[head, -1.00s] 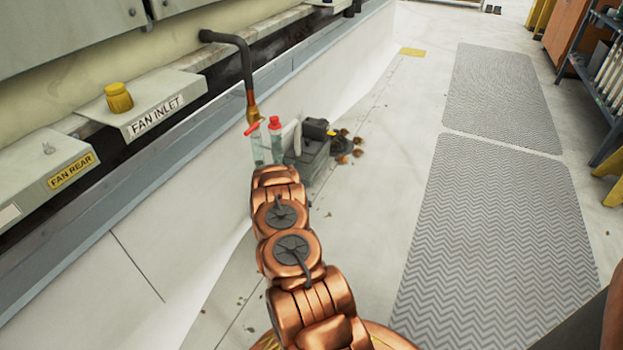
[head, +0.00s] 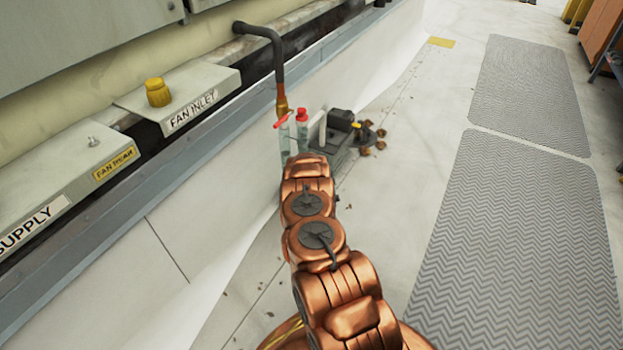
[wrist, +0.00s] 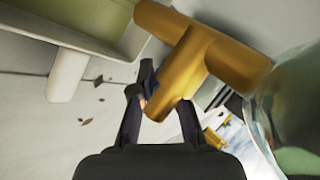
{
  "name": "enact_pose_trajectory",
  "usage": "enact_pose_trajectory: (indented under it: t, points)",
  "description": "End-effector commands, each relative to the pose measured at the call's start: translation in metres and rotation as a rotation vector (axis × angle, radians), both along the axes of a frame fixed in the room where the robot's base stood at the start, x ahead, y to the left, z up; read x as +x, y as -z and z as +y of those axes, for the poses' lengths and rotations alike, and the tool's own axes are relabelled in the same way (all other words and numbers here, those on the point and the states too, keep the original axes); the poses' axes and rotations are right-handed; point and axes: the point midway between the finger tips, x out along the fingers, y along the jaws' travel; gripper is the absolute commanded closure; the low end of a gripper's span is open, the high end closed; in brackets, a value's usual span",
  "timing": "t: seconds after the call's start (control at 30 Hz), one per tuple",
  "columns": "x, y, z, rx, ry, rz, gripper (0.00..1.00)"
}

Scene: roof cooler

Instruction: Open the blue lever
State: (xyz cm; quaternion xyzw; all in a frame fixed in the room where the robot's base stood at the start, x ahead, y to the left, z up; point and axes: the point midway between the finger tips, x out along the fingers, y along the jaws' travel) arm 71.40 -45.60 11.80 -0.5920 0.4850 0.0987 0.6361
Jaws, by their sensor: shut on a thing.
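In the wrist view, the two dark fingers of my gripper (wrist: 160,99) reach up to a brass T-shaped fitting (wrist: 185,70). A small dark bluish piece (wrist: 149,80), which looks like the blue lever, lies between the fingertips beside the fitting's lower end. My gripper is shut on it, with the fingers spread around its width. Much of the lever is hidden by the fingers and the fitting. In the head view, my copper arm hides the gripper and lever. The brass end of a dark bent pipe (head: 261,32) shows just beyond the arm.
Clear bottles with a red trigger (head: 281,121) and red cap (head: 302,114) stand close to the arm's end. A grey machine (head: 338,130) is beside them. The white wall and fan panels (head: 185,100) run along the left. Grey mats (head: 500,240) cover open floor at right.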

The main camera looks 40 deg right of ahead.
Motion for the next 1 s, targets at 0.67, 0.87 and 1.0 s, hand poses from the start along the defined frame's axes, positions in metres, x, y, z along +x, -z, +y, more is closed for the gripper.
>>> enact_pose_trajectory:
  t: [0.67,0.87,1.0]
  points:
    - [0.0005,0.0006,0.0015,0.007,-0.002,0.003,0.7]
    - [0.0001,0.0006,0.0011,0.008,-0.001,0.003,0.61]
    - [0.0,0.0005,0.0011,0.008,-0.001,0.003,0.61]
